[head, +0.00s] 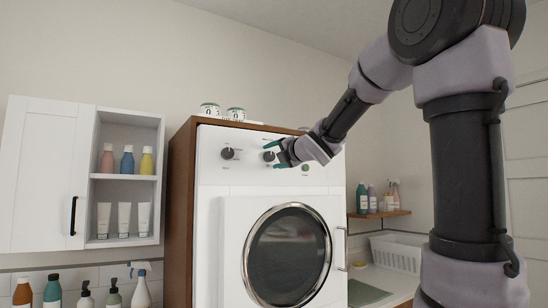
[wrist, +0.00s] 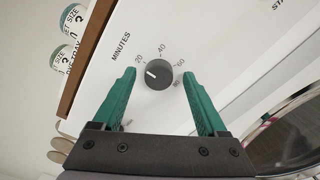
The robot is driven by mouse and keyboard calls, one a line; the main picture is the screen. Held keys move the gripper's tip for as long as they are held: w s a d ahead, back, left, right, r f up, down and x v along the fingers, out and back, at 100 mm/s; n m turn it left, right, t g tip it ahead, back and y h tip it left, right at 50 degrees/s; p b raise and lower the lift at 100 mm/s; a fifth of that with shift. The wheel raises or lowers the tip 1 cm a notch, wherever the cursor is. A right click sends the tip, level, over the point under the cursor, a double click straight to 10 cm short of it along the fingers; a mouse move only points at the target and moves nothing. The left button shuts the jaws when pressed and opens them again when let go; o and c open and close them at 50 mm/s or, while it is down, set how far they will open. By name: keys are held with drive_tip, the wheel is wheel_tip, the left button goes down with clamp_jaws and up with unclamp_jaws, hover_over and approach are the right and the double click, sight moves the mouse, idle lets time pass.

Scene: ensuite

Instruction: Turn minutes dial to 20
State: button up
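The minutes dial (wrist: 158,74) is a round dark knob on the white machine panel, beside the printed word MINUTES. Its white mark points left in the wrist view, toward a spot a little below the printed 20 (wrist: 139,58). Printed 40 and 60 follow around the dial. My gripper (wrist: 160,75) is open, with one green finger on each side of the dial and visible gaps to both. In the head view, my gripper (head: 274,155) is at the middle dial (head: 268,157) and partly covers it.
Another dark dial (head: 227,153) is to the left on the panel, and a green button (head: 305,168) to the right. The round glass door (head: 288,255) is below. Two labelled containers (head: 210,111) stand on top. A wall cabinet (head: 45,175) hangs at left.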

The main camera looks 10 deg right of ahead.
drive_tip(key=v, duration=1)
drive_tip(key=shift+s, duration=0.4)
drive_tip(key=shift+d+r, duration=0.1)
drive_tip(key=s+d+f+m+g+h, duration=0.3)
drive_tip(key=s+d+f+m+h, duration=0.35)
drive_tip(key=m, duration=1.05)
drive_tip(key=s+a+f+m+g+y, duration=0.3)
drive_tip(key=s+f+m+g, duration=0.4)
drive_tip(key=s+f+m, duration=0.6)
wheel_tip(320, 180, down, 2)
drive_tip(key=shift+a+f+m, duration=0.1)
drive_tip(key=shift+a+m, duration=0.65)
drive_tip(key=shift+m, duration=0.15)
